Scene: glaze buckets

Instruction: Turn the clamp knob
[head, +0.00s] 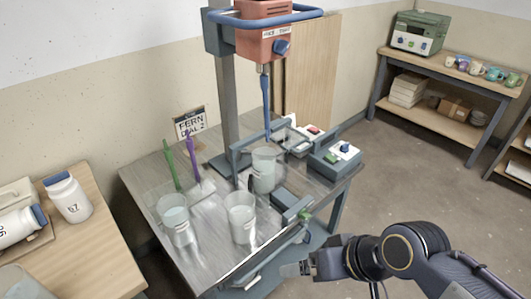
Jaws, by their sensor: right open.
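A mixer head (264,38) in orange-red sits on a grey column above the table. A blue knob (282,47) is on its front, under a small label that I cannot read surely; this looks like the clamp knob. A blue shaft (266,95) hangs from the head toward a clear bucket (263,172) of pale glaze. My right gripper (292,268) is open and empty, low at the table's front edge, well below and apart from the knob. My left gripper is not in view.
Two more clear buckets (241,217) (175,220) stand on the table (200,255). A control box (335,158) with a blue knob is at the right. A blue rail (262,19) curves around the head. White jars (68,198) are at left.

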